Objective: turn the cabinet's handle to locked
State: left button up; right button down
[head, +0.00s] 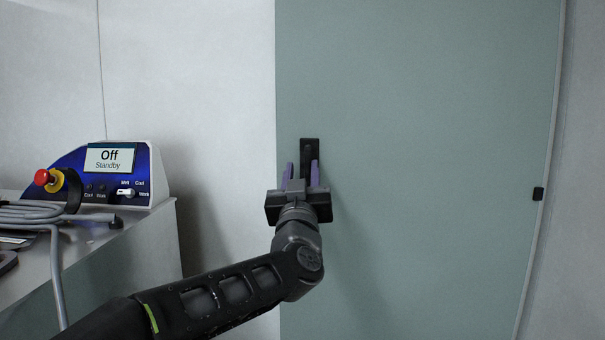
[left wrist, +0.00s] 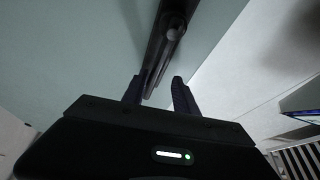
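The grey-green cabinet door (head: 430,150) fills the middle and right of the head view. Its black handle (head: 309,146) has a plate with a round pivot at the top, and the lever hangs downward; its lower part is hidden behind my gripper. My left gripper (head: 302,171) is in front of the handle, its purple fingers apart. In the left wrist view, the handle (left wrist: 163,45) runs down from its pivot, and its lower end shows between the fingertips of my left gripper (left wrist: 157,88), with gaps at the sides. Contact cannot be told. My right gripper is out of view.
A blue-fronted control box (head: 122,176) reading "Off Standby" stands at the left on a grey surface (head: 150,228), with a red knob (head: 42,177) and a coiled grey cable (head: 40,215).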

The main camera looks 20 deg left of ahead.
pick_arm(q)
jog(key=shift+s, duration=0.1)
jog(key=shift+s+d+f, duration=0.15)
jog(key=shift+s, duration=0.05)
jog(key=v, duration=0.7)
jog(key=shift+b, duration=0.4)
